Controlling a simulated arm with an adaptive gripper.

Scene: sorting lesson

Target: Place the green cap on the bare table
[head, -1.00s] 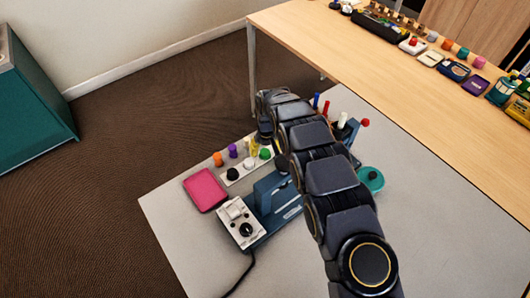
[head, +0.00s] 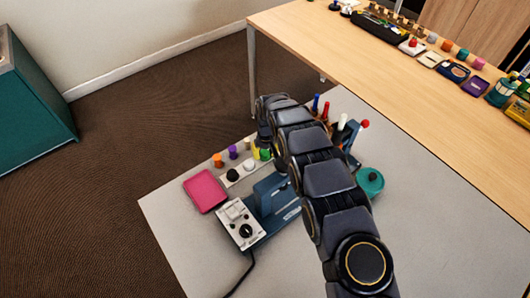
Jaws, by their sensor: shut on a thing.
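The green cap (head: 265,154) is at the right end of a white strip, partly hidden by my arm. My gripper (head: 263,148) points down at the cap, its fingers small and mostly hidden behind the arm. It is shut on the green cap. I cannot tell whether the cap is clear of the strip. The bare grey table (head: 430,240) shows widely at the right and front.
A white cap (head: 249,165) and a black cap (head: 232,175) sit on the strip. Orange (head: 217,160) and purple (head: 233,153) pieces stand behind. A pink tray (head: 205,190), a blue device (head: 262,215) and a teal round lidded thing (head: 370,182) stand nearby.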

